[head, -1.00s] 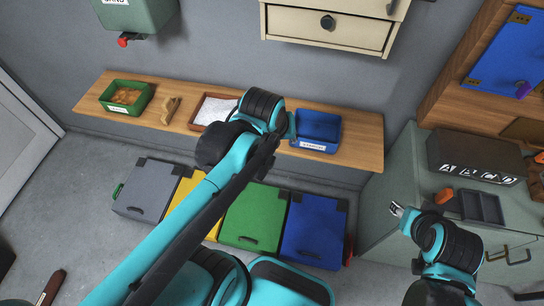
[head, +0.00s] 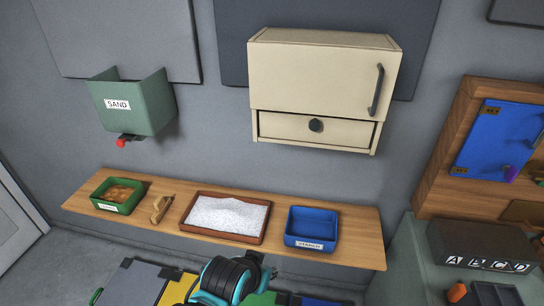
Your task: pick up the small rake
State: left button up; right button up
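A small tan wooden tool (head: 161,208), which looks like the small rake, rests on the wooden shelf (head: 340,250). It lies between the green tray (head: 118,195) and the brown tray of white sand (head: 227,218), apart from both. Its fine shape is too small to make out. Part of my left arm, a black and teal joint, shows at the bottom edge below the sand tray, but I see no fingers of the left gripper. My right gripper is out of the picture.
A blue tray (head: 311,228) stands right of the sand tray. A green sand dispenser (head: 133,103) and a cream cabinet (head: 322,85) hang above the shelf. A black lettered box (head: 482,246) and a blue door (head: 497,140) are at the right. Lidded boxes stand below.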

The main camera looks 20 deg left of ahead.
aim_at(161, 205)
jog(key=k+j+u, duration=0.2)
jog(key=u, duration=0.25)
jog(key=k+j+u, duration=0.2)
jog(key=u, duration=0.25)
jog(key=k+j+u, duration=0.15)
jog(key=j+u, duration=0.3)
jog(key=l, duration=0.1)
